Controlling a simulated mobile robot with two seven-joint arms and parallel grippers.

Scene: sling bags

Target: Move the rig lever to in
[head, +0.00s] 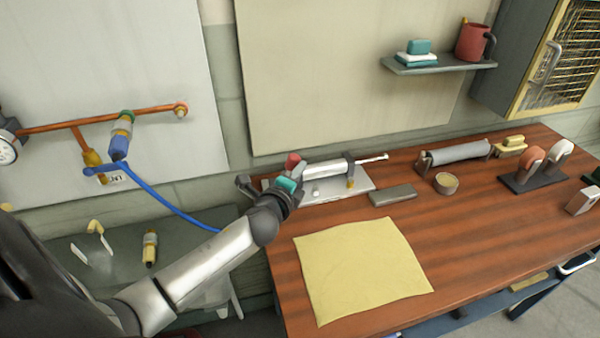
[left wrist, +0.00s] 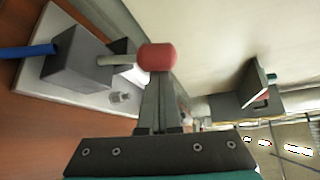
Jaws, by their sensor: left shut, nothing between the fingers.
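The rig (head: 335,186) is a pale plate on the wooden table with a white cylinder and a thin rod reaching right. Its lever has a red knob (head: 292,160) at the left end. In the left wrist view the red knob (left wrist: 157,57) sits on a pale shaft (left wrist: 116,61) from a grey block (left wrist: 80,58). My left gripper (head: 298,178) is shut and empty, just in front of the knob. In the wrist view its fingertips (left wrist: 157,78) are right at the knob; I cannot tell whether they touch. The gripper hides part of the rig's left end.
A blue hose (head: 170,203) runs from the wall pipe behind my left arm. A grey block (head: 393,195) lies right of the rig. A yellow cloth (head: 362,268) lies in front. A roll (head: 458,153) and a tape dispenser (head: 535,170) stand farther right.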

